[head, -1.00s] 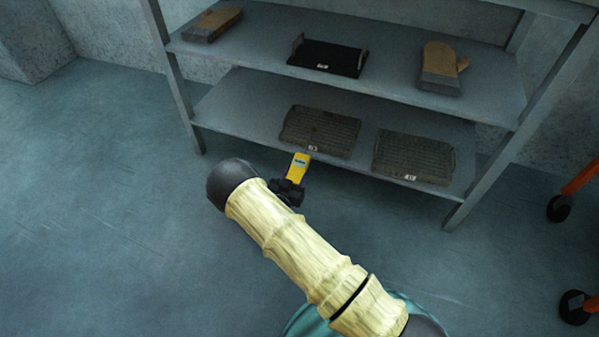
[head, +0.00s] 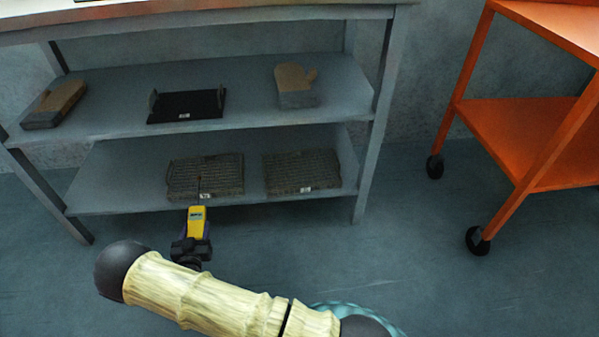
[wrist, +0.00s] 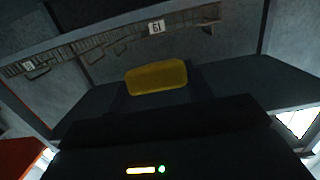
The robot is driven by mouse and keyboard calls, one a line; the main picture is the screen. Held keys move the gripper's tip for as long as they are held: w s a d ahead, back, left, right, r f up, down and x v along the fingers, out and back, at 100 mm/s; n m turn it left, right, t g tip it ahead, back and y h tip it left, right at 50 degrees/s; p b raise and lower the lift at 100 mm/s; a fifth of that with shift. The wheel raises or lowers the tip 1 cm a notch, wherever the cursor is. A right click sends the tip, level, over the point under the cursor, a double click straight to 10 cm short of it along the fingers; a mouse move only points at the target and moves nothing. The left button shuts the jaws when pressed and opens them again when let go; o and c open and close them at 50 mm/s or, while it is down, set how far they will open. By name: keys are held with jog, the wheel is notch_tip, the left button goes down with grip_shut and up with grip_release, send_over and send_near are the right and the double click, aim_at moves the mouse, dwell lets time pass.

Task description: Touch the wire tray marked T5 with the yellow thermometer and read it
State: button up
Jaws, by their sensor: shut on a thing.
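My gripper (head: 191,247) is shut on the yellow thermometer (head: 196,222), which points at the lower shelf; it also shows in the wrist view (wrist: 156,77). Two dark wire trays lie on that shelf: a left wire tray (head: 222,172) and a right wire tray (head: 318,168). Each has a small white tag on its front edge, and I cannot tell which reads T5. The thin probe overlaps the left tray beside its tag in the head view; I cannot tell whether it touches. A tag (wrist: 157,27) shows beyond the thermometer in the wrist view. The thermometer's reading is not legible.
The upper shelf (head: 250,100) holds a black tray (head: 188,106), a tan and grey mitt (head: 297,87) and a tan and grey block-like item (head: 54,104). An orange wheeled cart (head: 530,125) stands at the right. The floor between is clear.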

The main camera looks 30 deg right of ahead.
dwell(0.3)
jog(key=s+d+r+n+y+p, duration=0.1)
jog(key=d+r+n+y+p, duration=0.1)
jog(key=d+r+p, duration=0.6)
jog(key=s+d+r+n+t+y+p, duration=0.1)
jog(key=d+r+n+y+p, duration=0.1)
jog(key=d+r+p, duration=0.5)
jog(key=d+r+y, duration=0.1)
jog(key=d+r, duration=0.1)
jog(key=d, duration=0.1)
jog(key=shift+s+d+y+p, duration=0.15)
jog(key=shift+s+y+p, duration=0.1)
jog(key=shift+y+p, duration=0.15)
